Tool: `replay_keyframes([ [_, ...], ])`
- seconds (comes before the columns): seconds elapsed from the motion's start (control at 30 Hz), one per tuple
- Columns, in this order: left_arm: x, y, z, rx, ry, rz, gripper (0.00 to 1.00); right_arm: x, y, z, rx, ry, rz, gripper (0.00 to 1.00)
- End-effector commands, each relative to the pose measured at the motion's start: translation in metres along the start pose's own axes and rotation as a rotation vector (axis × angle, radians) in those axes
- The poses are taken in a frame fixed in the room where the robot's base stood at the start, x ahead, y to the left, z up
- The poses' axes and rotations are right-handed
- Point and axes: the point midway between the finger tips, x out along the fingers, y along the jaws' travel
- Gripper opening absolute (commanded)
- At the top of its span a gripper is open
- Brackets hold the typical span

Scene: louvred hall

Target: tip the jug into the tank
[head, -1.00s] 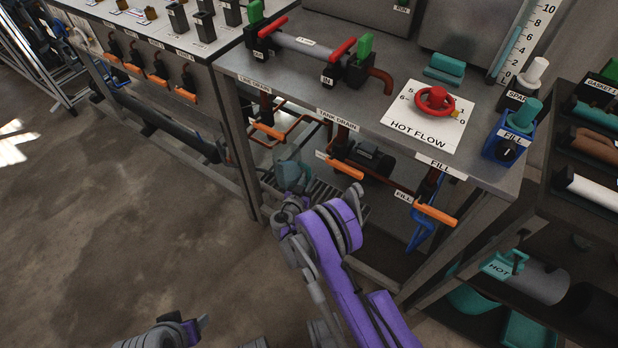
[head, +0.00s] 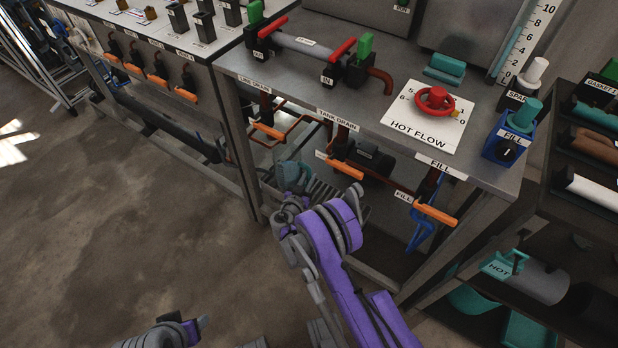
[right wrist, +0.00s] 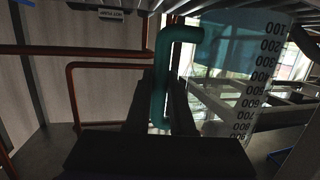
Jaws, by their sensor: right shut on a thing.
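The jug (right wrist: 238,75) fills the right of the right wrist view, clear-walled with black graduations and a teal handle (right wrist: 160,85). My right gripper (right wrist: 160,112) is shut on this handle, its dark fingers on either side. In the head view my right gripper (head: 288,203) is low in front of the bench, below its top, and the teal part of the jug (head: 293,175) shows just beyond it. Part of my left arm shows at the bottom edge; its jaws are not clear. A grey box with a level scale (head: 520,45) stands on the bench; I cannot tell whether it is the tank.
Orange-handled valves (head: 350,168) stick out under the bench top (head: 390,100), near my right arm. Red pipes (right wrist: 108,66) and a slatted floor grate lie close by. A dark shelf at right holds a teal-labelled HOT container (head: 540,282). Open floor (head: 110,220) lies left.

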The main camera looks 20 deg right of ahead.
Motion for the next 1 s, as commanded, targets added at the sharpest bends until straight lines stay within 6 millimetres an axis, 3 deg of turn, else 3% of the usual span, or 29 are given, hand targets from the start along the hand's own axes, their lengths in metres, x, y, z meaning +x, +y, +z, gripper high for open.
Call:
replay_keyframes([
  [0.53,-0.002,0.000,0.000,0.000,0.000,0.000,0.57,-0.001,0.000,-0.004,0.000,0.001,0.000,0.00],
  [1.0,-0.020,0.000,-0.004,0.000,0.004,0.000,0.57,-0.008,0.000,-0.037,0.001,0.001,0.000,0.00],
])
